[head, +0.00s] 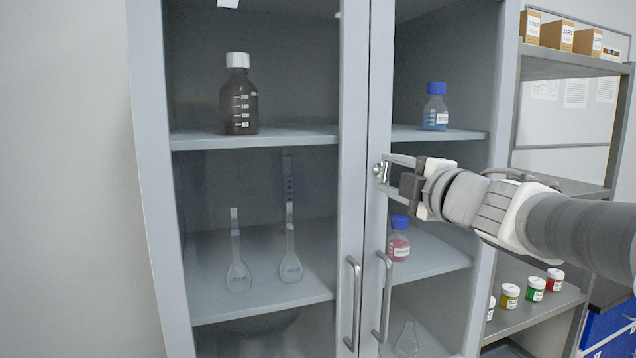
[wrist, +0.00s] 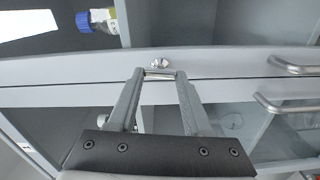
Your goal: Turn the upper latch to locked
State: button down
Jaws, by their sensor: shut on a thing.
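The upper latch (head: 379,171) is a small shiny metal fitting at the inner edge of the cabinet's right door, well above the handles. In the wrist view the latch (wrist: 160,63) shows as a rounded silver piece, with a metal part reaching down between my fingertips. My gripper (head: 385,170) comes in from the right and is at the latch. In the wrist view my gripper (wrist: 160,75) has its two grey fingers on either side of that metal part, shut on it. My fingertips partly hide the latch, and its exact turn angle is hard to tell.
Both glass doors look shut, with vertical bar handles (head: 354,303) (head: 383,297) lower down. Bottles and flasks stand on the shelves behind the glass. An open rack (head: 545,300) with small jars stands at the right, below my arm.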

jog(key=shift+n+b, duration=0.3)
jog(key=shift+n, duration=0.3)
jog(key=shift+c, duration=1.6)
grip_release()
jog(key=p+v, duration=0.2)
jog(key=v, duration=1.5)
jog(key=shift+s, duration=0.2)
